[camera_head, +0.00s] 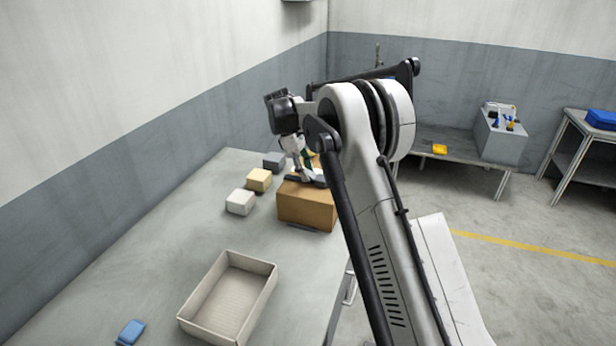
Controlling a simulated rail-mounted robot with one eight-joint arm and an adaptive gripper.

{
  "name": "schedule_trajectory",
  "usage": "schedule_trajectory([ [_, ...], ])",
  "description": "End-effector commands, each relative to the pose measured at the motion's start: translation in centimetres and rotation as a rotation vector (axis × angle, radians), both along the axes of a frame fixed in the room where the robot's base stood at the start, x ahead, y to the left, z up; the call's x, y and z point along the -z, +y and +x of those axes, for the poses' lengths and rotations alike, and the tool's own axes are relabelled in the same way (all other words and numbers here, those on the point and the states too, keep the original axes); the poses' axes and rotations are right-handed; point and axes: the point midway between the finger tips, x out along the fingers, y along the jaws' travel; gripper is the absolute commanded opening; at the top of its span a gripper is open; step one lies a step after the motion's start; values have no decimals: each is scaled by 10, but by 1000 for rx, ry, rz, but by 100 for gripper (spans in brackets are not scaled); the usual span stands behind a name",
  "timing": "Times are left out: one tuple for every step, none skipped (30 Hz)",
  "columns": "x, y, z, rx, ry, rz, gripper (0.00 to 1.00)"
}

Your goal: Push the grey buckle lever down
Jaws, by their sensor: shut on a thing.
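A brown box (307,207) stands on the grey table. A dark flat grey piece (318,181) lies at its top; I cannot tell at this size whether it is the buckle lever. My gripper (304,172) points down at the top of the box and is shut on this grey piece. The fingertips are small, and my arm hides the right part of the box top.
Left of the box are a white block (240,202), a yellow block (259,180) and a grey block (274,160). An empty open beige tray (262,267) and a blue block (131,332) are nearer on the table (160,255). The left table area is clear.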

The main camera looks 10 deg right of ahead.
Motion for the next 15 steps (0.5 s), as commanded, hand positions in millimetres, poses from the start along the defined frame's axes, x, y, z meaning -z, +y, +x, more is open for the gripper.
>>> schedule_trajectory([
  [3,2,1,-1,11,-17,0],
  [3,2,1,0,16,-26,0],
  [2,2,1,0,21,-35,0],
  [2,2,1,0,24,-39,0],
  [2,2,1,1,24,-41,0],
  [2,2,1,1,25,-43,0],
  [1,2,1,1,25,-43,0],
  [1,2,1,1,25,-43,0],
  [1,2,1,1,25,-43,0],
  [1,2,1,1,25,-42,0],
  [1,2,1,1,25,-42,0],
  [1,2,1,1,25,-42,0],
  [1,2,1,1,25,-42,0],
  [1,2,1,1,25,-42,30],
  [1,2,1,1,25,-42,35],
])
